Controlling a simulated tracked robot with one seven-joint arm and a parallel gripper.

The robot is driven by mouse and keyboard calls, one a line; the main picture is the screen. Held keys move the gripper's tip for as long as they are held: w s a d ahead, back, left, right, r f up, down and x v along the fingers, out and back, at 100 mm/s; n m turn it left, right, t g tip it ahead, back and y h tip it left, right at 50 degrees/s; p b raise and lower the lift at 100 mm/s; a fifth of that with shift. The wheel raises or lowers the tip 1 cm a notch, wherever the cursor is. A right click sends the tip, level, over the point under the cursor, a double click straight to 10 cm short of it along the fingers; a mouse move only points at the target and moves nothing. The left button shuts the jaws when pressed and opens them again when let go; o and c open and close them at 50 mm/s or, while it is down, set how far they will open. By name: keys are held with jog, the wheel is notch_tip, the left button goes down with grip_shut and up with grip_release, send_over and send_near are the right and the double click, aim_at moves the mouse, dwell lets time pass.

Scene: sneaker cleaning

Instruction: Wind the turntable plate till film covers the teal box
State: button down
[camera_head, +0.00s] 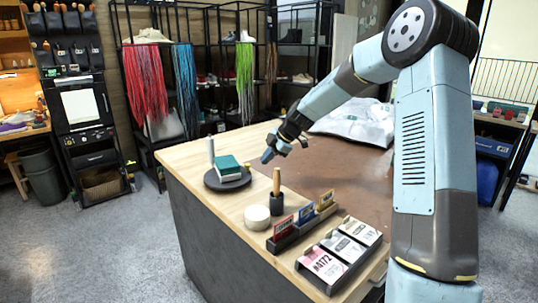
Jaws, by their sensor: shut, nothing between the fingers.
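The round dark turntable plate (212,183) sits on the wooden counter near its far left corner. The teal box (228,163) is on it, with a white side or layer showing under the teal top. A pale upright post or roll (211,150) stands at the plate's back left. I cannot make out any film on the box at this size. My gripper (268,157) is shut and empty, above the counter to the right of the plate, apart from the box.
In front of the plate are a brush in a dark holder (277,197), a round cream tin (256,217), a small rack of cards (283,238) and a card tray (325,272). A brown mat (335,178) covers the middle counter. A white bag-like item (355,122) lies behind.

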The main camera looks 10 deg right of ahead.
aim_at(246, 173)
jog(key=x, duration=0.6)
jog(key=shift+a, duration=0.1)
jog(key=shift+w+a, duration=0.2)
jog(key=shift+w, duration=0.3)
jog(key=shift+w+a, duration=0.2)
jog(key=shift+w, duration=0.3)
jog(key=shift+w+a, duration=0.25)
jog(key=shift+w, duration=0.55)
jog(key=shift+w, duration=0.2)
